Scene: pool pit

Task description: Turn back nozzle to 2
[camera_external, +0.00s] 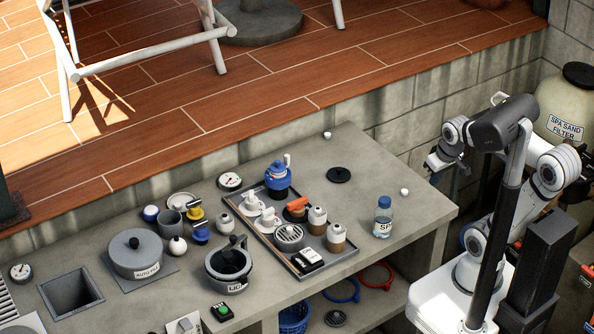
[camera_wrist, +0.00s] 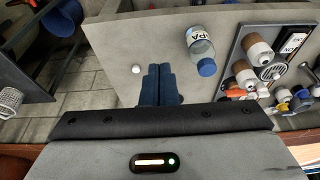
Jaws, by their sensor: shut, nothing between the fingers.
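I cannot tell for certain which part is the back nozzle, and no number 2 is readable. On the dark tray (camera_external: 348,257) stand two white fittings, a rear one (camera_external: 252,203) and a front one (camera_external: 268,219). A blue-capped valve-like part (camera_external: 278,177) stands at the tray's back end. My gripper (camera_external: 437,168) is raised beyond the counter's right end, well apart from the tray. In the wrist view my gripper (camera_wrist: 163,72) has its two blue-grey fingers together, with nothing between them.
A clear bottle with a blue cap (camera_external: 383,217) stands on the counter (camera_external: 420,207) right of the tray. A black disc (camera_external: 339,175) and small white knobs lie near the back. A grey lidded pot (camera_external: 136,253) and open pot (camera_external: 228,269) stand left.

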